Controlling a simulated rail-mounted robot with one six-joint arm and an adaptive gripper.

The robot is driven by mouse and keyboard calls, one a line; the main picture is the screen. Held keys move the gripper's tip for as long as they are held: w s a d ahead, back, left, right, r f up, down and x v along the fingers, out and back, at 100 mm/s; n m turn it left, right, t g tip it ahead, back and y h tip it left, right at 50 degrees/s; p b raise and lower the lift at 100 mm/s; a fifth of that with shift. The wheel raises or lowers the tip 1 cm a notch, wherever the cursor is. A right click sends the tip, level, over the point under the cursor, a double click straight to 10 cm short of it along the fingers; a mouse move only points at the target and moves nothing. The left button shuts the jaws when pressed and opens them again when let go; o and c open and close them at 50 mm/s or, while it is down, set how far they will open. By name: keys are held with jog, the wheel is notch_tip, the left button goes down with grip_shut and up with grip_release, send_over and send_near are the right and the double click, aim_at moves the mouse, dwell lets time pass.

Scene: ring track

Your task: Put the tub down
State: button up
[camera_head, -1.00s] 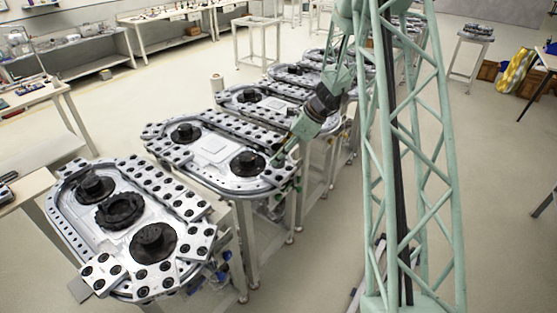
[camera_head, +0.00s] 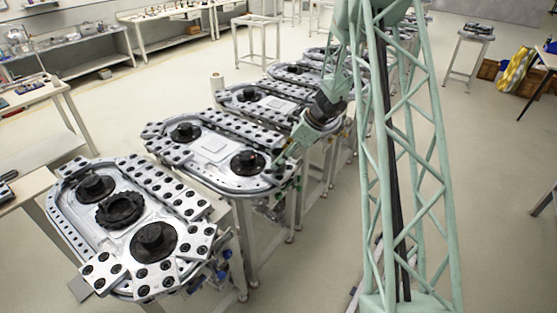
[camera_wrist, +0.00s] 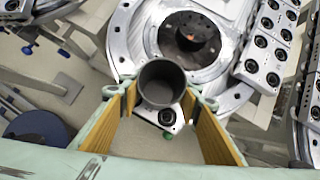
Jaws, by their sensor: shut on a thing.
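The tub (camera_wrist: 161,84) is a dark grey, round, open-topped cup in the wrist view. It stands between the two yellow-padded fingers of my gripper (camera_wrist: 163,95), which is shut on it. I look down into its empty inside. Behind it is the rounded end of a silver track station (camera_wrist: 118,38); whether the tub touches the station cannot be told. In the head view my gripper (camera_head: 283,158) is at the right end of the second station (camera_head: 215,172), beside its black hub (camera_head: 247,162). The tub is too small or hidden to make out there.
A nearer station (camera_head: 75,220) with several black hubs stands at lower left, and more stations (camera_head: 262,104) run behind. Black-dotted blocks (camera_wrist: 268,45) line the station edges. My green lattice column fills the right middle of the head view. Floor is open at right.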

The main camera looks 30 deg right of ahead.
jog(key=shift+f, duration=0.15)
jog(key=o, duration=0.8)
jog(key=shift+o, duration=0.2)
jog(key=shift+r, duration=0.2)
jog(key=shift+s+d+r, duration=0.2)
jog(key=shift+d+r, duration=0.1)
jog(key=shift+r, duration=0.25)
jog(key=v, duration=1)
jog(key=shift+s+r, duration=0.15)
jog(key=shift+r, duration=0.1)
jog(key=shift+d, duration=0.1)
